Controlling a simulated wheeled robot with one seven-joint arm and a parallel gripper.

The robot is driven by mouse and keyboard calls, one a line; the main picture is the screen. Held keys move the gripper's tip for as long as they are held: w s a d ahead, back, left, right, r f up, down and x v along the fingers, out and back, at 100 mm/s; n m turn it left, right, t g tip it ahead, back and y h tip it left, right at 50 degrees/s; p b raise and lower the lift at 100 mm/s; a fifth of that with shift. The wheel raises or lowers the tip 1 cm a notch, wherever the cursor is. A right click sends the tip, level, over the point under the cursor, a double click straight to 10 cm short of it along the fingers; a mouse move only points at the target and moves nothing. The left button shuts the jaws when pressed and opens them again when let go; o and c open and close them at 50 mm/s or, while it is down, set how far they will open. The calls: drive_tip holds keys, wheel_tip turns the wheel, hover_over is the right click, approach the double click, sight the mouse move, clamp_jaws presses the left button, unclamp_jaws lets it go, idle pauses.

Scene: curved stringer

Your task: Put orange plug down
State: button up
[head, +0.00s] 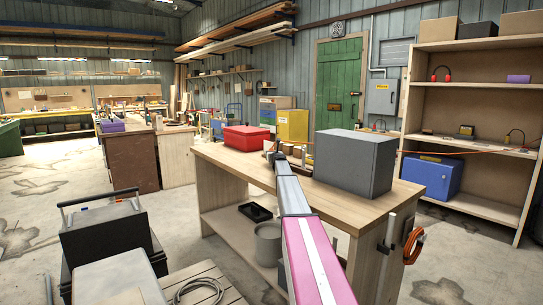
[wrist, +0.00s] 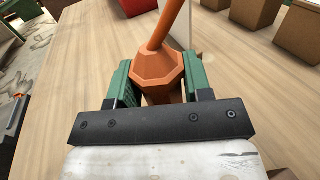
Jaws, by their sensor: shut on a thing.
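The orange plug (wrist: 157,70) is held between the two green fingers of my gripper (wrist: 157,80) in the wrist view. It has a faceted body, and an orange stem or cord rises from its top. The wooden workbench top (wrist: 75,60) lies beneath it; I cannot tell whether the plug touches the wood. In the head view my arm reaches out over the workbench (head: 385,205), and the plug cannot be made out there.
A red box (head: 246,138) stands left of my arm on the bench, and a large grey box (head: 354,162) stands to the right. Several brown blocks (wrist: 254,12) are close by in the wrist view. Bare wood shows left of the gripper.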

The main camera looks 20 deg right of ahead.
drive_tip(key=shift+f, duration=0.15)
drive_tip(key=o, duration=1)
drive_tip(key=shift+s, duration=0.15)
drive_tip(key=s, duration=1.1)
drive_tip(key=shift+a, duration=0.3)
drive_tip(key=shift+o, duration=0.3)
drive_tip(key=shift+s, duration=0.35)
drive_tip(key=shift+w+f, duration=0.15)
drive_tip(key=shift+w, duration=0.9)
drive_tip(key=shift+w+d, duration=0.15)
drive_tip(key=shift+w, duration=2.4)
drive_tip(key=shift+w+d, duration=0.15)
drive_tip(key=shift+w, duration=2.35)
